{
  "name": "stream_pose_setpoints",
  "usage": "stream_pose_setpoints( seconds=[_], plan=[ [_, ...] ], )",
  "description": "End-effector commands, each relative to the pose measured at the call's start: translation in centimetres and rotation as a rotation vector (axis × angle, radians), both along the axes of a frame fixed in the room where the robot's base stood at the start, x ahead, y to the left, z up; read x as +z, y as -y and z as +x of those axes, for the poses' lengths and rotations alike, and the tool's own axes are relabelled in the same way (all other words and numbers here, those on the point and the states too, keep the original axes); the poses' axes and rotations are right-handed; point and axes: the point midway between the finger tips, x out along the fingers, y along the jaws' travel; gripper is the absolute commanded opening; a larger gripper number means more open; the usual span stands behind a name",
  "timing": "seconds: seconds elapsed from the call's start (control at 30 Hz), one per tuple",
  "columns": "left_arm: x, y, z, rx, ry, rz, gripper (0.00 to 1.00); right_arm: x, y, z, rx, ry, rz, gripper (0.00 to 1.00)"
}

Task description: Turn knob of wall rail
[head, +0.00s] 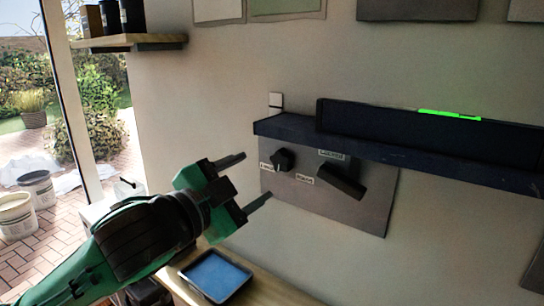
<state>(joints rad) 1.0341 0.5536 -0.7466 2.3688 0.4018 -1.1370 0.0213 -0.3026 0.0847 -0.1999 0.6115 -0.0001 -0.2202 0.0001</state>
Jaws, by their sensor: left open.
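The wall rail (420,150) is a dark blue shelf-like bar fixed to the wall, with a bright green strip (449,114) on its raised back part. Below it is a grey panel (345,213) with a small dark knob (284,159) at its left and a dark angled lever-like handle (342,181) to the right. Small labels sit near both; I cannot read them clearly. My left gripper (252,179) is open and empty, left of the panel. Its fingers point toward the panel, apart from the knob in the picture. My right gripper is not in view.
A blue tray (216,275) lies on a wooden surface (262,291) below my left gripper. A wooden shelf (130,41) with dark containers is at the upper left. A glazed opening shows a patio with buckets (38,188) at the left.

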Motion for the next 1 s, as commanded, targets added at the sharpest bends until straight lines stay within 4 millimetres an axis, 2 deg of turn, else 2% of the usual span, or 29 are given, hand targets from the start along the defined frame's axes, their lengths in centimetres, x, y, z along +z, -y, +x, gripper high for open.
stream_pose_setpoints(
  seconds=[0.13, 0.33, 0.5, 0.77, 0.8, 1.0],
  plan=[
    [0.3, 1.9, 2.6, 0.001, -0.003, -0.001, 0.61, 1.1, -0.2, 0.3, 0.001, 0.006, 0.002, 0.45],
    [0.2, 3.6, 5.0, 0.001, -0.001, -0.001, 0.61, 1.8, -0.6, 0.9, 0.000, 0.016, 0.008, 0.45],
    [0.0, 4.3, 5.8, 0.001, 0.001, 0.000, 0.61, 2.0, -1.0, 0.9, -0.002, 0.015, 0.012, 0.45],
    [0.0, 4.3, 6.0, 0.001, 0.001, 0.000, 0.61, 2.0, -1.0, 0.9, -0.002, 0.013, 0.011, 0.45],
    [0.0, 4.3, 6.0, 0.001, 0.001, 0.000, 0.59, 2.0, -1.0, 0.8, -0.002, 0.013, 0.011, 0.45],
    [0.0, 4.3, 6.0, 0.001, 0.000, 0.000, 0.20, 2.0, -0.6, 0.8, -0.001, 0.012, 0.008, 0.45]
  ],
)
